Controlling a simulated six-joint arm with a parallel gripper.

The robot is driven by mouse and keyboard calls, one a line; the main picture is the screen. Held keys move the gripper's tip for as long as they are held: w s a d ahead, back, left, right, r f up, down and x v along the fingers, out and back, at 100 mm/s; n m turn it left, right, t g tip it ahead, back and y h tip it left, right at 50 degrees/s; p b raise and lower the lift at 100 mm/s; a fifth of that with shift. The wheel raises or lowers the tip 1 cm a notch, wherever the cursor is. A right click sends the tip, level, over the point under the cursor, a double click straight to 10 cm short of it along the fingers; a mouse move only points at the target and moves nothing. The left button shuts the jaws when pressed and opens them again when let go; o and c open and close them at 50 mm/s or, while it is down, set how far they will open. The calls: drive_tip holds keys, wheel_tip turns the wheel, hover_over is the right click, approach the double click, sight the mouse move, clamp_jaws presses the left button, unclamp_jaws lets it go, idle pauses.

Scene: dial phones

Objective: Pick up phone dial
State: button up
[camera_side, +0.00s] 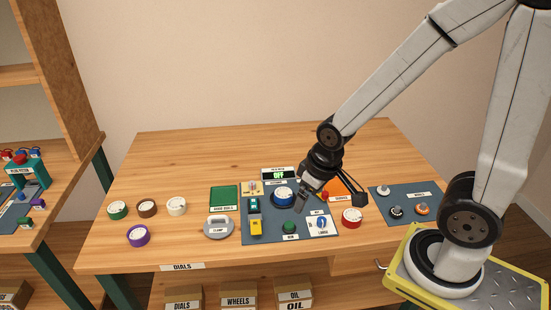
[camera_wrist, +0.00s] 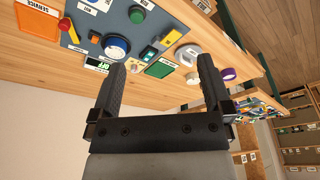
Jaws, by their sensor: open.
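Several round phone dials with pale faces lie on the wooden table. A green dial (camera_side: 118,210), a brown dial (camera_side: 147,208), a cream dial (camera_side: 177,206) and a purple dial (camera_side: 138,235) are at the left. A red dial (camera_side: 352,216) is right of the middle. A blue dial (camera_side: 283,196) sits on the central grey panel and also shows in the wrist view (camera_wrist: 116,47). My gripper (camera_side: 301,202) is above that panel, just right of the blue dial in the side view. Its fingers (camera_wrist: 160,67) are spread, with nothing held between them. The purple dial (camera_wrist: 228,74) appears beyond the right finger.
A grey mat (camera_side: 408,191) with small parts is at right. The table's back is clear.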

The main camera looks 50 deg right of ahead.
drive_tip(key=m+g+y, duration=0.1)
drive_tip(key=m+y, duration=0.9)
drive_tip(key=m, duration=0.8)
hover_over(286, 192)
drive_tip(key=s, duration=0.4)
drive_tip(key=f, duration=1.2)
drive_tip(key=shift+w+d+f, duration=0.2)
drive_tip(key=shift+d+f, duration=0.15)
drive_tip(key=d+f+m+t, duration=0.1)
drive_tip(key=d+f+m+t+y, duration=0.1)
drive_tip(key=d, duration=0.1)
drive_tip(key=d+f+m+y, duration=0.1)
drive_tip(key=d, duration=0.1)
drive_tip(key=shift+w+m+t, duration=0.3)
drive_tip(key=shift+w+t, duration=0.1)
drive_tip(key=shift+d+f+m+t+y, duration=0.3)
drive_tip(key=shift+d+m+t, duration=0.2)
drive_tip(key=shift+d, duration=0.1)
drive_tip(key=shift+a, duration=0.1)
drive_tip(key=shift+x, duration=1.25)
drive_tip(key=shift+a, duration=0.1)
